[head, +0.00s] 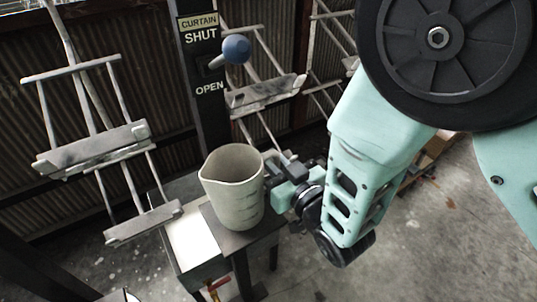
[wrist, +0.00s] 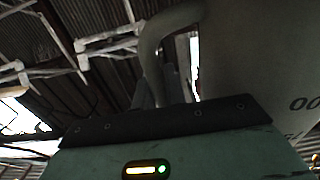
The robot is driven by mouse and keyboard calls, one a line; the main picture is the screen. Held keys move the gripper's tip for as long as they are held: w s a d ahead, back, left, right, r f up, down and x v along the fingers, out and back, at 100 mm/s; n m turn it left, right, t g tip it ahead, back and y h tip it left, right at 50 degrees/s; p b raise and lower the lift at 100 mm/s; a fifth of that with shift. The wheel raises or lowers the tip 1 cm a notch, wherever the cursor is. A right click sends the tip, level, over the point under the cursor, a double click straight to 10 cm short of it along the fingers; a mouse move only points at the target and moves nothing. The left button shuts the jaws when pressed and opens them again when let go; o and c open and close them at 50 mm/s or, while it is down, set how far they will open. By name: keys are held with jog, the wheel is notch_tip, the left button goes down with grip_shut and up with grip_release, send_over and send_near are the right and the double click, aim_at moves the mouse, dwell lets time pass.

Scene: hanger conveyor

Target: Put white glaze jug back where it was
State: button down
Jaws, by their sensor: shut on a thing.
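The white glaze jug (head: 232,190) is a pale, speckled vessel with an open top and a spout toward the left. It is upright in the middle of the head view, over a small dark stand (head: 240,243). I cannot tell whether its base touches the stand. My gripper (head: 278,180) comes from the right and is shut on the jug at its handle side. In the wrist view the curved jug handle (wrist: 152,50) rises beyond my gripper's housing, and the jug's body (wrist: 250,50) fills the right. The fingertips are mostly hidden.
A white-topped surface (head: 193,243) adjoins the stand at left. Hanging metal carriers (head: 95,148) are at left, with another carrier (head: 265,95) behind the jug. A dark post with a curtain sign (head: 199,30) and a blue-knobbed lever (head: 236,49) stands behind. Concrete floor (head: 440,240) is open at right.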

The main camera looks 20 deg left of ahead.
jog(key=shift+f, duration=0.25)
jog(key=c, duration=1.5)
grip_release()
jog(key=shift+r, duration=0.1)
jog(key=shift+o, duration=0.2)
jog(key=shift+r, duration=0.1)
